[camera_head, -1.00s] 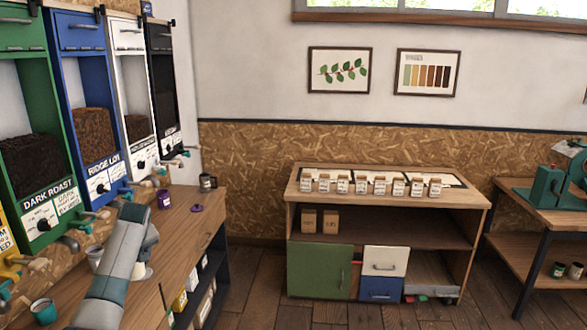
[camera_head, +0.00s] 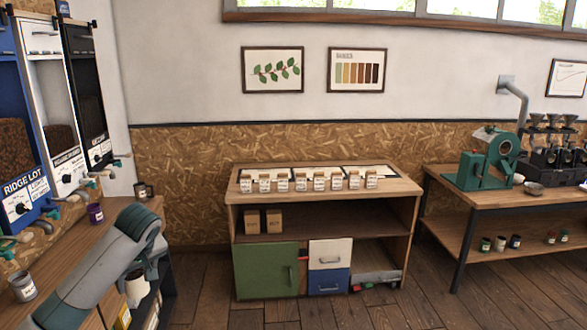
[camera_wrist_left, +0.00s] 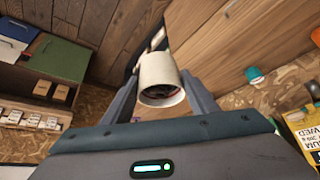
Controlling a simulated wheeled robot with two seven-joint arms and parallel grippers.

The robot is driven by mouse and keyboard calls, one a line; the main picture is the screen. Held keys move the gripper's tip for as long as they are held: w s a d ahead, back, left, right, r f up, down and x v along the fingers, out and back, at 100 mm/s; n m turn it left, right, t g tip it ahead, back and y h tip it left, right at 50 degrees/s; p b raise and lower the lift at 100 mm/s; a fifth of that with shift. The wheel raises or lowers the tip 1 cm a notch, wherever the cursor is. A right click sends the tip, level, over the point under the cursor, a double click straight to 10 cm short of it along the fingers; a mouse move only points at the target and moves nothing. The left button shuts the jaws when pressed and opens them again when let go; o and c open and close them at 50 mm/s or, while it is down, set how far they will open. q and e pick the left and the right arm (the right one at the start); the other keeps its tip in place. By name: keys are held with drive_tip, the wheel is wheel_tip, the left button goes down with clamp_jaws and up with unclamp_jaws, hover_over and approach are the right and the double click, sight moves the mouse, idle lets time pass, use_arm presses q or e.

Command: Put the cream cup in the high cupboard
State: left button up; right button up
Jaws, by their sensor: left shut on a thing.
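The cream cup (camera_head: 137,289) is held by my left gripper (camera_head: 143,273), near the front edge of the wooden counter at lower left. In the left wrist view, the cream cup (camera_wrist_left: 158,78) sits between the two fingers, its open mouth facing the camera and its inside dark. The left gripper (camera_wrist_left: 165,90) is shut on it. My forearm hides part of the counter behind it. No high cupboard can be made out in either view. My right gripper is not in view.
The counter (camera_head: 75,255) carries a purple cup (camera_head: 95,214), dark cups (camera_head: 142,190) and a grey labelled cup (camera_head: 23,287), below bean dispensers (camera_head: 60,110). A low cabinet (camera_head: 317,213) with small boxes stands ahead; a grinder bench (camera_head: 440,176) is at right. Floor between is clear.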

use_arm(q)
drive_tip(key=s+d+r+m+t+h, duration=0.2)
drive_tip(key=s+d+m+h, duration=0.3)
drive_tip(key=s+d+m, duration=0.9)
drive_tip(key=s+d+f+n+b, duration=0.2)
drive_tip(key=d+f+n+b, duration=0.2)
drive_tip(key=f+b, duration=0.8)
drive_tip(key=shift+s+d+f, duration=0.15)
drive_tip(key=shift+d, duration=0.85)
